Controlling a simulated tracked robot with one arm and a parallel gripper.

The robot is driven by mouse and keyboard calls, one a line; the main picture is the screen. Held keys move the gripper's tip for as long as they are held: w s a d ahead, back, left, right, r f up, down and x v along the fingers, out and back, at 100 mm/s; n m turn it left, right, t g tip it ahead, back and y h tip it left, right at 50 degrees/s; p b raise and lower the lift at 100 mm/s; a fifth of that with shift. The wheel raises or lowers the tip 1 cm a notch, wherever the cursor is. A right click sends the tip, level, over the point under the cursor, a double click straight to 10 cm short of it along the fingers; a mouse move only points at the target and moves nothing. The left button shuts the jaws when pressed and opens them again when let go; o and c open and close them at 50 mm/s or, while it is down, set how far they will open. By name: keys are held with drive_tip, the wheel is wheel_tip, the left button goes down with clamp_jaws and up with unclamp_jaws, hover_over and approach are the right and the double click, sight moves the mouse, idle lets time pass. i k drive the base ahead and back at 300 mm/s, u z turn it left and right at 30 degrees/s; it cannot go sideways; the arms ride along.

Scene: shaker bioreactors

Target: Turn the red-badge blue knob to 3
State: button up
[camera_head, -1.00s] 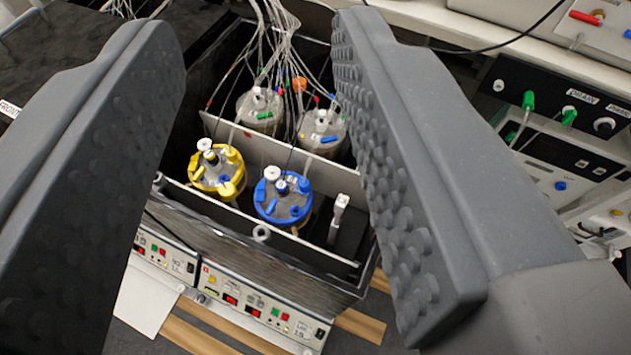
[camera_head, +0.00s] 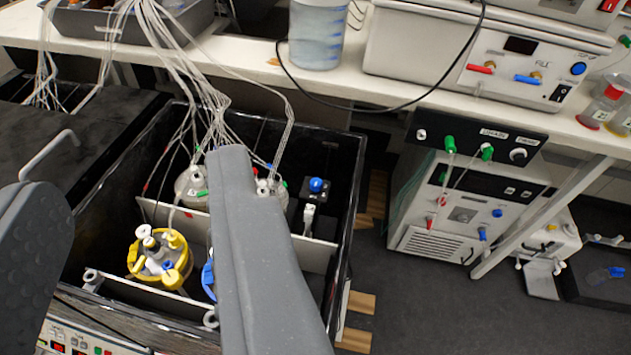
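My gripper (camera_head: 135,175) is open and empty, its two dark grey fingers wide apart over the black shaker box. Several blue knobs show: a round one (camera_head: 578,69) on the white bench unit, one (camera_head: 497,213) on the white cabinet under the bench, and one (camera_head: 317,185) on a fitting inside the box. I cannot make out a red badge beside any of these knobs. All of them lie right of my fingers, well apart from them. The right finger hides part of the box and most of the blue-capped vessel (camera_head: 208,280).
The shaker box (camera_head: 352,200) holds a yellow-capped vessel (camera_head: 160,258) and others, with tubing rising from them. A white bench (camera_head: 440,107) runs across the back, carrying a beaker (camera_head: 317,35). A black cable hangs below it.

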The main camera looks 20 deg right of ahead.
sight(317, 184)
drive_tip(key=z, duration=0.4)
drive_tip(key=k, duration=1.15)
drive_tip(key=z, duration=1.05)
drive_tip(key=i, duration=2.45)
drive_tip(key=u, duration=0.8)
drive_tip(key=i, duration=0.3)
drive_tip(key=u, duration=0.3)
drive_tip(key=k, duration=0.9)
drive_tip(key=u, duration=0.15)
drive_tip(key=i, duration=0.55)
